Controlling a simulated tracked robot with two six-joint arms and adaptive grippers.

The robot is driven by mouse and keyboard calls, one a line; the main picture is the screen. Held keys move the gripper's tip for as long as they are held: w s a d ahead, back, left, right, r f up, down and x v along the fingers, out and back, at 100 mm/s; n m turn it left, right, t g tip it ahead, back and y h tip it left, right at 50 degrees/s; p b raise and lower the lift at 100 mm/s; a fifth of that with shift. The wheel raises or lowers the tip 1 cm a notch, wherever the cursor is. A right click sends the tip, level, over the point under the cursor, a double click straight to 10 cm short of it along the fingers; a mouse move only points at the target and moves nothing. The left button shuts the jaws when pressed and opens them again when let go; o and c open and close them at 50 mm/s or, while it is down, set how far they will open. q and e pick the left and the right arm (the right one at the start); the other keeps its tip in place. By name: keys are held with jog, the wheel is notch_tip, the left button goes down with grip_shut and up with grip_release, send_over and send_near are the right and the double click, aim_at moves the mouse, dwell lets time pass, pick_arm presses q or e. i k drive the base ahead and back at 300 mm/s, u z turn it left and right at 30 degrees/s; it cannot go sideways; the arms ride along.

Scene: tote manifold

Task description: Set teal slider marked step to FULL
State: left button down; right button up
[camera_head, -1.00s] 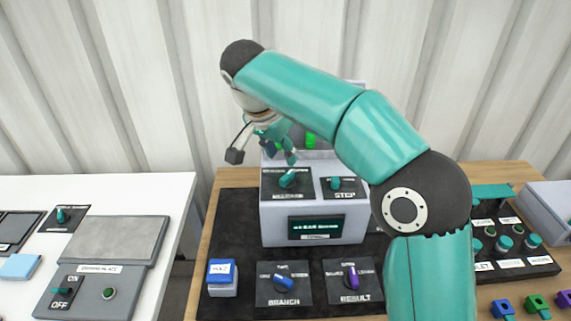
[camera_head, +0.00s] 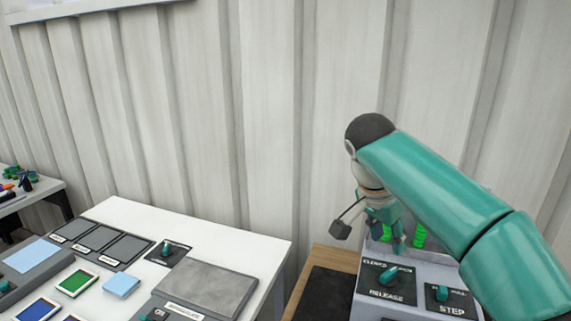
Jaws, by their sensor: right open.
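The teal slider marked STEP (camera_head: 441,293) sits on a black plate on the sloped face of the grey console (camera_head: 368,308), at the lower right. Small lettering above it is too small to read surely, so its setting cannot be told. My right gripper (camera_head: 388,240) is open, hanging over the back of the console, behind the teal RELEASE control (camera_head: 391,276). It appears apart from both controls. My right arm covers the area right of the STEP plate. My left gripper is out of view.
Green upright pieces (camera_head: 419,236) stand behind the controls, close to my right gripper. A white table (camera_head: 222,248) at left holds a grey plate (camera_head: 205,288), a teal switch (camera_head: 166,249) and colored tiles. A gap separates it from the wooden table (camera_head: 334,259).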

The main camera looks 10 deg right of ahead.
aim_at(441, 294)
jog(key=k, duration=1.5)
